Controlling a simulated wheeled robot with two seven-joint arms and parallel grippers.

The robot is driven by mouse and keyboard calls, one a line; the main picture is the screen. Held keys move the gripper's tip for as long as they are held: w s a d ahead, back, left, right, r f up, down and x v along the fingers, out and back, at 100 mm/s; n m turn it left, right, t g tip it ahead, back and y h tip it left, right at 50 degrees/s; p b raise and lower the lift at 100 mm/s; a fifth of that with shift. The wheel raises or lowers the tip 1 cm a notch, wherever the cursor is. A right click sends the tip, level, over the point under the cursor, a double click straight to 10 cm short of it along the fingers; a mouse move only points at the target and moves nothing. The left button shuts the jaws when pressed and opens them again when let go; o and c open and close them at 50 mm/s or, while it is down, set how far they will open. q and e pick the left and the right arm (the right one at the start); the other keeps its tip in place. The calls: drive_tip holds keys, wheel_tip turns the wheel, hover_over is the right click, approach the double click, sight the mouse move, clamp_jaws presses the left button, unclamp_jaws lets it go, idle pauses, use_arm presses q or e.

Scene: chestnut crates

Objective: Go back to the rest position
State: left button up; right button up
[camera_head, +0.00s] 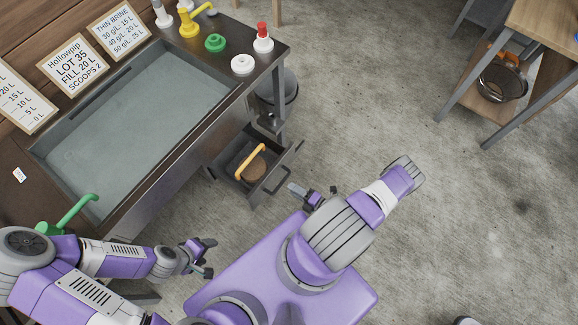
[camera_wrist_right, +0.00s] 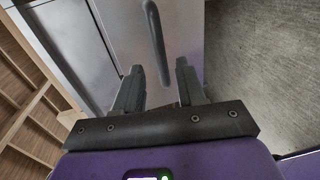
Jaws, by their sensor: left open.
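My left gripper (camera_head: 207,257) is in the head view at the lower left, beside my purple base. Its jaws are apart and nothing shows between them. My right gripper (camera_head: 312,192) is in the head view just right of the open drawer, partly hidden by my own arm. In the right wrist view its two fingers (camera_wrist_right: 160,85) are apart with nothing between them. A dark bar handle (camera_wrist_right: 155,42) on a grey metal front lies beyond the fingertips; I cannot tell how close it is.
An open drawer (camera_head: 275,187) under the basin bench (camera_head: 165,150) holds a yellow-handled item (camera_head: 250,163). A wooden table (camera_head: 545,28) is at upper right. The floor between is clear.

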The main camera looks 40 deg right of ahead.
drive_tip(key=shift+s, duration=0.2)
idle(0.4)
drive_tip(key=a+r+n+g+y, duration=0.2)
drive_tip(key=a+n+g+y, duration=0.2)
drive_tip(key=a+n, duration=0.3)
drive_tip(key=a+r+n+g+y, duration=0.3)
drive_tip(key=a+n+g+y, duration=0.15)
drive_tip(key=a+n, duration=0.2)
drive_tip(key=s+a+r+n+g+h, duration=0.1)
drive_tip(key=s+a+n+g+h, duration=0.3)
drive_tip(key=n, duration=0.6)
drive_tip(key=s+d+r+n+g+y, duration=0.1)
drive_tip(key=s+n+g, duration=0.1)
drive_tip(key=n+g, duration=0.55)
drive_tip(key=w+a+r+n+t+h, duration=0.2)
drive_tip(key=w+r+n+t+h, duration=0.3)
drive_tip(key=n, duration=1.2)
drive_tip(key=shift+w+r+n+p, duration=0.3)
drive_tip(key=shift+w+r+p, duration=0.1)
drive_tip(key=shift+w+r, duration=0.3)
